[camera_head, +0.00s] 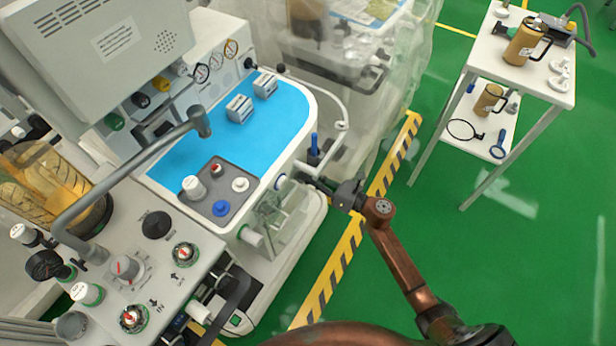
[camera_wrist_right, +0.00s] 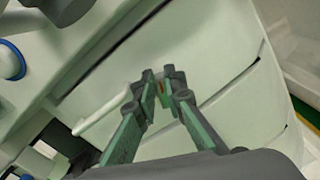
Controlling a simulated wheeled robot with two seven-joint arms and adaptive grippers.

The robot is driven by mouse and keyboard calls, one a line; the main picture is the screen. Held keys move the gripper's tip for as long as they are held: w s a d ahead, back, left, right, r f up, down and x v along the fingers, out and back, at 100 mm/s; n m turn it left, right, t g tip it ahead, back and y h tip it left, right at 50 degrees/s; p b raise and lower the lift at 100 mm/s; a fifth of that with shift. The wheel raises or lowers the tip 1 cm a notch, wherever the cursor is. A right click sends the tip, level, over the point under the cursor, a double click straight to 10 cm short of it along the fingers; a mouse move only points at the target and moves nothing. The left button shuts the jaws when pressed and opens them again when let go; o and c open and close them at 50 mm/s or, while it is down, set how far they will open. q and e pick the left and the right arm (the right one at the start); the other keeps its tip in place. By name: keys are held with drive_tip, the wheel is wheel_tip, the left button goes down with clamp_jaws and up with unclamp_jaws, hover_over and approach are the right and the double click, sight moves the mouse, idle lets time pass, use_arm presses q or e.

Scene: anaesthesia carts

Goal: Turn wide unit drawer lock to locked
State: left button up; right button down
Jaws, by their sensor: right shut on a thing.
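The wide unit (camera_head: 313,207) is the white cart body with the blue top, left of centre in the head view. Its pale drawer fronts (camera_wrist_right: 205,50), split by dark seams, fill the wrist view. My right gripper (camera_head: 318,184) reaches in from the right at the unit's side. In the wrist view my right gripper (camera_wrist_right: 161,88) has its fingertips close together on a small lock (camera_wrist_right: 161,87) with an orange-red mark, at the drawer front. The fingers mostly hide the lock, so I cannot tell its turn position. My left gripper is not in view.
A blue work surface (camera_head: 190,150) holds a grey tray with several knobs. A white side table (camera_head: 504,72) with brown jugs stands at the right. Yellow-black floor tape (camera_head: 343,252) runs beside the unit. The green floor at the right is open. A white bar (camera_wrist_right: 100,112) juts near the fingers.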

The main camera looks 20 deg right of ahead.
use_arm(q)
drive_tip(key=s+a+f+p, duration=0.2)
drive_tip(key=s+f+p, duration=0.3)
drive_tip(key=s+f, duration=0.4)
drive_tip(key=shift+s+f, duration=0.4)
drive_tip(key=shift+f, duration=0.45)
use_arm(e)
drive_tip(key=shift+w+d+f+m, duration=0.15)
drive_tip(key=shift+f+m, duration=0.15)
drive_tip(key=shift+m, duration=1.95)
drive_tip(key=shift+w+d+f+m, duration=0.1)
drive_tip(key=shift+f+m, duration=0.2)
drive_tip(key=shift+m, duration=2)
drive_tip(key=shift+w+d+f+m, duration=0.15)
drive_tip(key=shift+f+m, duration=0.15)
drive_tip(key=shift+m, duration=1.95)
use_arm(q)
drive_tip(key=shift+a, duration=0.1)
use_arm(e)
drive_tip(key=shift+s, duration=0.1)
drive_tip(key=c, duration=2)
unclamp_jaws()
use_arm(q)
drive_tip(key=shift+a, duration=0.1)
use_arm(e)
drive_tip(key=shift+d, duration=0.1)
